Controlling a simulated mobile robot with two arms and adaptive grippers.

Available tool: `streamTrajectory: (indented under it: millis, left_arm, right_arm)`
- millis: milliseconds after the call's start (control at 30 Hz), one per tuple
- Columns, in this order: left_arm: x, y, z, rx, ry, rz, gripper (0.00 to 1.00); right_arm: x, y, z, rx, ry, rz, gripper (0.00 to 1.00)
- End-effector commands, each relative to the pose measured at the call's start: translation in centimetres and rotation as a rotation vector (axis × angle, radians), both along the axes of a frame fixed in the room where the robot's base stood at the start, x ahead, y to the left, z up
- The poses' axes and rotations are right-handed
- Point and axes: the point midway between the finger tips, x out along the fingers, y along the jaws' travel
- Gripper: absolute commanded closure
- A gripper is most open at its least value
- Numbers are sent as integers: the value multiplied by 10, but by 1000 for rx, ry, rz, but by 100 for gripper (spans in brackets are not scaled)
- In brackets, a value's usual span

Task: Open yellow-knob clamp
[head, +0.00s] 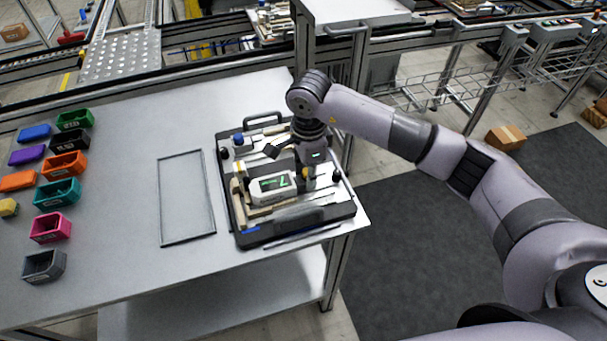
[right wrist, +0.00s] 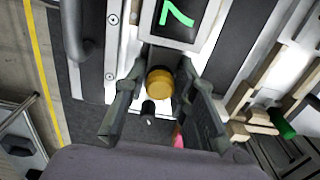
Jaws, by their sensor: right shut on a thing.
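The yellow knob (right wrist: 159,83) of the clamp is between the fingertips of my right gripper (right wrist: 160,78) in the right wrist view. The fingers are shut on it, one on each side. In the head view my right gripper (head: 305,172) points down over the right part of the dark pallet fixture (head: 243,239), beside a white device with a green display (head: 273,187). The display also shows in the right wrist view (right wrist: 178,15). The clamp's arm is mostly hidden, so I cannot tell its position. My left gripper is not in view.
A blue knob (head: 239,138) stands at the fixture's back left. A green knob (right wrist: 281,122) shows at right in the wrist view. An empty rectangular frame (head: 187,240) lies left of the fixture. Several coloured bins (head: 57,192) stand at the table's left.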

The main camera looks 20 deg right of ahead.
Motion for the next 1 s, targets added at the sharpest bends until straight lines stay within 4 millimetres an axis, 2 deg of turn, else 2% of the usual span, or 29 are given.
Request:
streamTrajectory:
  millis: [767,800,1000]
  left_arm:
    - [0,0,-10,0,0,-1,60]
    - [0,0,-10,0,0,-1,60]
    - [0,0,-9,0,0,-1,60]
  right_arm:
    - [2,-25,0,-3,-2,-2,100]
    - [1,-26,0,-2,-2,-1,75]
    - [1,-25,0,0,-1,0,62]
